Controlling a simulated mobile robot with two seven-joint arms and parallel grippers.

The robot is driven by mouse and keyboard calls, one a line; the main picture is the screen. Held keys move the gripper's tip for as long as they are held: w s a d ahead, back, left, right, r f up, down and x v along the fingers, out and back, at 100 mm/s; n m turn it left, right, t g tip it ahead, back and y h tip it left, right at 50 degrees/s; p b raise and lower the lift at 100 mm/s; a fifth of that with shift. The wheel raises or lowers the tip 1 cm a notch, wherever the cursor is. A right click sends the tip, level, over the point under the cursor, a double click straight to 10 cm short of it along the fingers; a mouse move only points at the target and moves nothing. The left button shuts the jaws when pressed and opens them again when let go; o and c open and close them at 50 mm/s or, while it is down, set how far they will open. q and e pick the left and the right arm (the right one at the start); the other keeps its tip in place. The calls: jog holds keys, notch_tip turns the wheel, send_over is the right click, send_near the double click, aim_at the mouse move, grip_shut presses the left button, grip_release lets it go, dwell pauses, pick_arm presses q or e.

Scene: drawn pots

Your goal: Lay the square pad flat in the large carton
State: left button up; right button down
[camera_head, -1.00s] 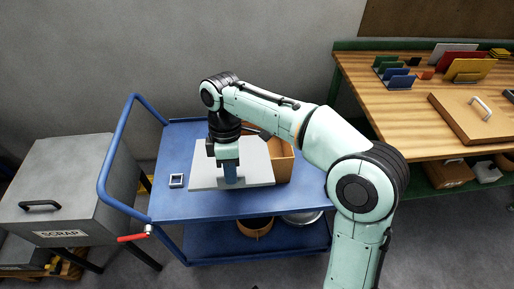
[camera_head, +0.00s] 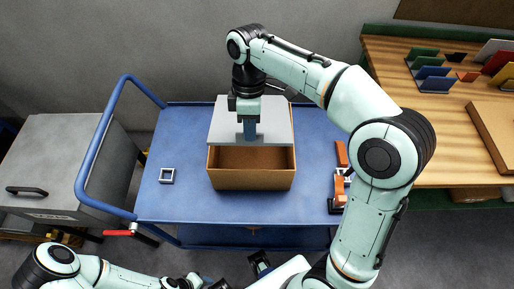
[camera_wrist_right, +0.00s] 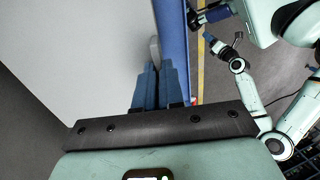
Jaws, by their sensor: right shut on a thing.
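The square pad (camera_head: 225,122) is a flat pale-grey sheet over the back part of the large carton (camera_head: 250,180). The brown carton stands open on the blue trolley, its front wall and part of its inside showing. The pad hides its back; I cannot tell how high the pad is above the rim. My right gripper (camera_head: 250,130) is shut on the pad near its front edge. In the right wrist view its blue fingers (camera_wrist_right: 155,88) pinch the edge of the pad (camera_wrist_right: 80,60). My left arm lies low at the bottom left; its fingers are unclear.
The blue trolley top (camera_head: 190,205) has free room left and in front of the carton. A small grey square frame (camera_head: 167,175) lies left. Orange items (camera_head: 341,155) lie near the right edge. A grey bin (camera_head: 60,160) stands left; a wooden bench (camera_head: 440,130) is at right.

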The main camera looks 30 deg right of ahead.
jog(key=shift+f, duration=0.35)
pick_arm(q)
jog(key=shift+s+f+b, duration=0.4)
jog(key=shift+f+b, duration=0.35)
jog(key=shift+f, duration=0.1)
jog(key=shift+s+f+b, duration=0.35)
jog(key=shift+f+b, duration=0.35)
jog(key=shift+f, duration=0.15)
pick_arm(e)
jog(key=w+d+x, duration=0.1)
jog(key=w+x, duration=0.1)
jog(key=x, duration=0.7)
jog(key=w+d+f+x, duration=0.1)
jog(key=w+x, duration=0.1)
jog(key=x, duration=0.7)
jog(key=shift+f, duration=0.35)
jog(key=shift+s+d+f, duration=0.1)
jog(key=shift+s, duration=0.05)
jog(key=shift+f, duration=0.15)
jog(key=c, duration=1.5)
grip_release()
jog(key=shift+c, duration=0.2)
pick_arm(q)
jog(key=shift+f, duration=0.1)
